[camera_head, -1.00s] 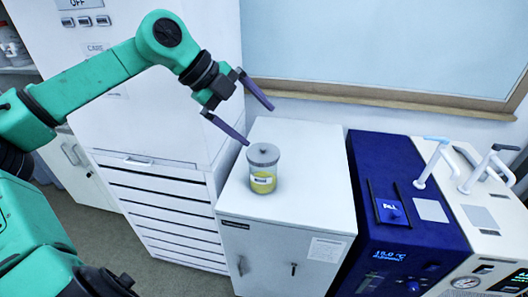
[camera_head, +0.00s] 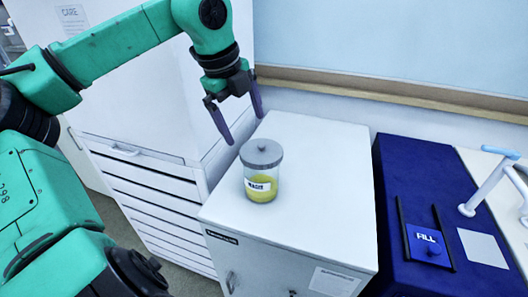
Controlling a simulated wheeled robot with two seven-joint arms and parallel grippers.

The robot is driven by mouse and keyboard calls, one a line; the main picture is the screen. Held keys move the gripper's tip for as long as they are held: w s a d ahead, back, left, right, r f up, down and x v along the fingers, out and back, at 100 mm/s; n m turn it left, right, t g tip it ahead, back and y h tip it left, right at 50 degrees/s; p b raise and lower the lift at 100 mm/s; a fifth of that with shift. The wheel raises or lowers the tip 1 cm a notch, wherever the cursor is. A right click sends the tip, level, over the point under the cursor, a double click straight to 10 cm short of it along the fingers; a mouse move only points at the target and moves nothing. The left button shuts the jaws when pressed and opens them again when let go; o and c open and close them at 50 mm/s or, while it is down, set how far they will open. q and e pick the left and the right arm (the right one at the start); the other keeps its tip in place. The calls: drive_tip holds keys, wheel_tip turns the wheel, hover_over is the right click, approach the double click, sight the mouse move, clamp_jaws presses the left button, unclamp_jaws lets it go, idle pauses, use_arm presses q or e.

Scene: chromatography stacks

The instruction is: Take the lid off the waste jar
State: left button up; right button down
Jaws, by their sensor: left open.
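The waste jar (camera_head: 262,187) is a clear jar with yellow contents and a white label. It stands upright on the white cabinet top. Its grey lid (camera_head: 261,152), with a small knob on top, sits on the jar. My left gripper (camera_head: 245,130) is open and empty, with dark purple fingers pointing down. In the picture it is just above and left of the lid, apart from it. My right gripper is not in view.
The white cabinet (camera_head: 325,185) has free room around the jar. A blue unit (camera_head: 400,165) with a panel and upright rods stands to the right. A white drawer cabinet (camera_head: 150,190) is on the left. A framed board is behind.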

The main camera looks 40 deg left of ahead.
sight(255, 154)
use_arm(q)
drive_tip(key=p+x, duration=0.2)
drive_tip(key=x, duration=0.7)
drive_tip(key=shift+a, duration=0.1)
drive_tip(key=shift+w+f, duration=0.15)
drive_tip(key=shift+f, duration=0.25)
drive_tip(key=shift+r, duration=0.1)
drive_tip(key=c, duration=1.1)
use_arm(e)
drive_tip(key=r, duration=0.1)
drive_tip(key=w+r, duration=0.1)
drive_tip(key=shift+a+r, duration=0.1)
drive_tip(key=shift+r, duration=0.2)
use_arm(q)
wheel_tip(255, 154, up, 20)
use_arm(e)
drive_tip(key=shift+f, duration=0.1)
